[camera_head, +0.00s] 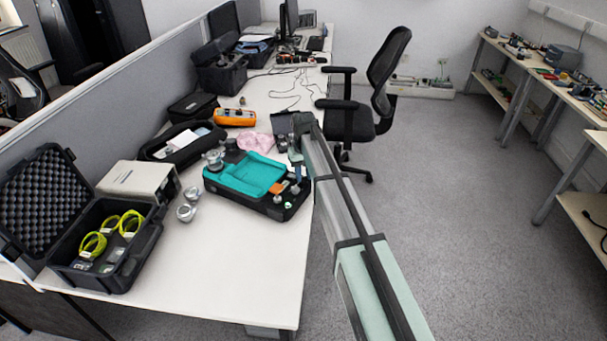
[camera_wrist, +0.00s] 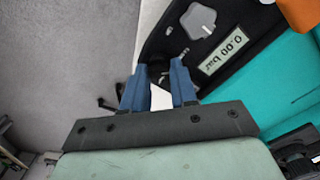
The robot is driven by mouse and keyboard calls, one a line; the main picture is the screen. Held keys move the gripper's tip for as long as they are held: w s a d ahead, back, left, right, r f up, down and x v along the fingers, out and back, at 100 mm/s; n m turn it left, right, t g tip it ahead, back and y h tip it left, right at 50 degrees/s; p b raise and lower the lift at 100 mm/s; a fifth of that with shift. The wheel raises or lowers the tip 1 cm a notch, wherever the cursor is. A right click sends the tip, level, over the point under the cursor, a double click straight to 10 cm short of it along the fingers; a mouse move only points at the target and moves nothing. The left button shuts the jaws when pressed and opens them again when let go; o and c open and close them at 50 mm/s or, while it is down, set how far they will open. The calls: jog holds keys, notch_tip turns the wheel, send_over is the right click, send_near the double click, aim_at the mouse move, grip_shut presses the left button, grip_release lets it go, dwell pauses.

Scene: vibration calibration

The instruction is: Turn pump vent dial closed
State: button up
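The pump (camera_head: 250,172) is a black case with a teal top, lying on the white table in the head view. In the wrist view its black end panel (camera_wrist: 190,62) carries a grey lobed knob (camera_wrist: 199,20) and a display (camera_wrist: 221,50) reading 0.00 bar, seen upside down. My gripper (camera_wrist: 160,72) has two blue fingers standing apart at the panel's corner. A small dark round part (camera_wrist: 158,72) shows between the fingertips; I cannot tell whether it is the vent dial or whether the fingers touch it. In the head view the gripper (camera_head: 297,170) is small beside the pump's right end.
An open black case (camera_head: 110,245) with yellow coils stands at the left, next to a beige box (camera_head: 138,178). Round metal parts (camera_head: 186,211) lie between box and pump. An orange device (camera_head: 234,118) lies behind. The table's front (camera_head: 230,265) is clear.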

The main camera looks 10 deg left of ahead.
jog(key=o, duration=0.4)
jog(key=shift+o, duration=0.2)
notch_tip(320, 180, up, 14)
dwell(0.5)
jog(key=shift+f, duration=0.1)
jog(key=s+d+f+m, duration=0.1)
jog(key=s+d+f, duration=0.4)
jog(key=d+f, duration=0.3)
jog(key=s+d+f+m, duration=0.1)
jog(key=s+d+f, duration=0.45)
jog(key=f, duration=0.55)
jog(key=s+d+f+m, duration=0.1)
jog(key=s+d+f, duration=0.6)
jog(key=s, duration=0.2)
jog(key=s+d+f+m, duration=0.2)
jog(key=s+d+f, duration=0.45)
jog(key=s, duration=0.35)
jog(key=s+f+g, duration=0.3)
jog(key=s+f, duration=0.7)
jog(key=s, duration=0.4)
jog(key=s+f+g, duration=0.3)
jog(key=s+f, duration=0.8)
jog(key=s, duration=0.3)
jog(key=shift+s+g, duration=0.3)
jog(key=shift+g, duration=0.1)
